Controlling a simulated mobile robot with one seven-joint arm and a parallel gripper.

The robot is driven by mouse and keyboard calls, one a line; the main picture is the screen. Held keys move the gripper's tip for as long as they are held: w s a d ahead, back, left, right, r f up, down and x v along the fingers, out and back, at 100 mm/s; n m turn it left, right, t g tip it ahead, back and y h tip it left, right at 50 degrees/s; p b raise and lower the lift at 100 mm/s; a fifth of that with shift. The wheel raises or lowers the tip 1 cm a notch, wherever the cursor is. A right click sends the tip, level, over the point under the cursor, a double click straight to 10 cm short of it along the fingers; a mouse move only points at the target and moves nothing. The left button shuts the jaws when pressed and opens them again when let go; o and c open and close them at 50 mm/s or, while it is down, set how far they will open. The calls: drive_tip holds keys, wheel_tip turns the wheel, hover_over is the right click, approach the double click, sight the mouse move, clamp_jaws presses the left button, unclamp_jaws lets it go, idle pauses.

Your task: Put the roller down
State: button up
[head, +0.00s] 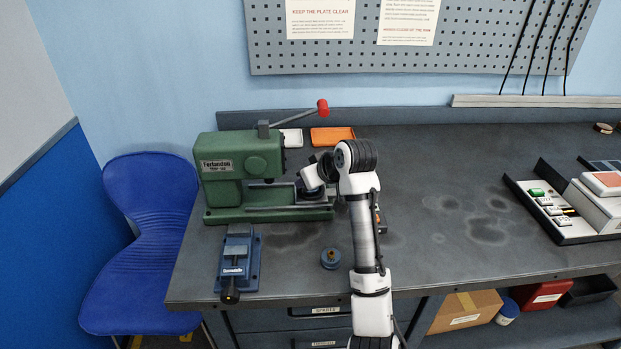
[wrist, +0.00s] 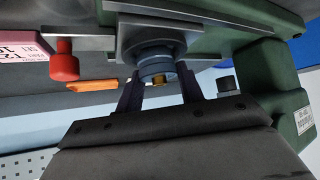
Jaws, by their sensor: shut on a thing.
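The roller (wrist: 157,66) is a stepped blue-grey round piece with a brass-coloured centre, seen in the wrist view. My gripper (wrist: 160,92) is shut on it, with one dark finger on each side. The roller is right at a grey square plate (wrist: 120,42) of the green machine (wrist: 292,95); I cannot tell if it touches. In the head view my gripper (head: 313,187) is at the right end of the green machine (head: 238,165), over its slide, and largely hides what it holds.
A similar blue round piece with a brass centre (head: 330,259) stands on the bench (head: 420,262) near the front edge. A blue vise (head: 238,262) is left of it. Orange (head: 333,135) and white trays lie behind the machine. A red-knobbed lever (head: 322,106) sticks out above.

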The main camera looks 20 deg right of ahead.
drive_tip(key=shift+s+f, duration=0.1)
drive_tip(key=shift+f, duration=0.55)
drive_tip(key=o, duration=1.1)
drive_tip(key=shift+a+f, duration=0.1)
drive_tip(key=shift+f, duration=0.1)
drive_tip(key=shift+r, duration=0.35)
drive_tip(key=b+v, duration=0.2)
drive_tip(key=v, duration=1)
drive_tip(key=shift+r, duration=0.5)
